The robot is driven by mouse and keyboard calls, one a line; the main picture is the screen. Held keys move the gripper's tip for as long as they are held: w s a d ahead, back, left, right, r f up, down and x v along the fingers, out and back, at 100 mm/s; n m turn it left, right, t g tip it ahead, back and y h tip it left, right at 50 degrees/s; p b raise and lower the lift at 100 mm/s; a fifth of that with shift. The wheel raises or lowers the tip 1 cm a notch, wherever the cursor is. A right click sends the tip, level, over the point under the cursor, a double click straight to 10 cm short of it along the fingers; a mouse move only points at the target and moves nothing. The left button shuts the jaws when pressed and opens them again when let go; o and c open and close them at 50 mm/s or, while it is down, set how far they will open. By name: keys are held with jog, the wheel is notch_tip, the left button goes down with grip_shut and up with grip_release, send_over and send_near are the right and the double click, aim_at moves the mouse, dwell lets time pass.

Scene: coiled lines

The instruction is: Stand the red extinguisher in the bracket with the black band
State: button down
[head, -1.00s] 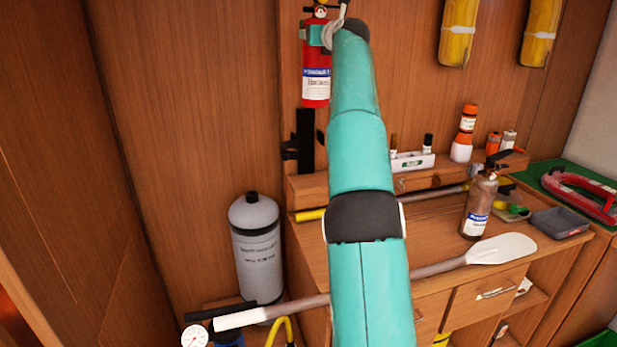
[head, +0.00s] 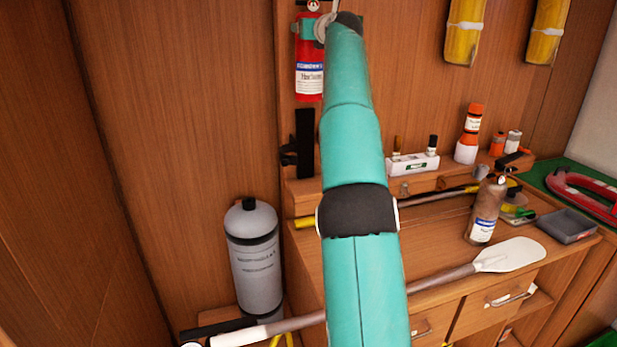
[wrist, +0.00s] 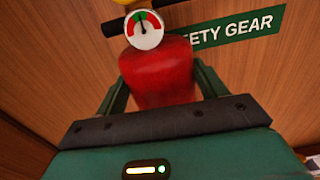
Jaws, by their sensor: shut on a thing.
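The red extinguisher (head: 309,80) is held upright against the wooden wall, high in the head view. It also shows in the wrist view (wrist: 160,75), with its round gauge facing the camera. My gripper (head: 311,28) is shut around its upper body; in the wrist view the green fingers (wrist: 160,88) lie on both sides of it. The black bracket (head: 305,143) is on the wall directly below the extinguisher, with a dark clip at its left side. A gap shows between the extinguisher's base and the bracket in the head view. My arm hides the area to the right.
A grey cylinder (head: 254,260) stands at the lower left. A paddle (head: 505,256) lies across the bench front. A white box (head: 413,163) and an orange bottle (head: 470,130) stand on the ledge right of my arm.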

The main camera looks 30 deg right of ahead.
jog(key=shift+w+f, duration=0.15)
jog(key=shift+f, duration=13.6)
jog(key=shift+c, duration=0.8)
grip_release()
jog(key=shift+d+f, duration=0.1)
jog(key=shift+f, duration=0.3)
jog(key=shift+r, duration=0.1)
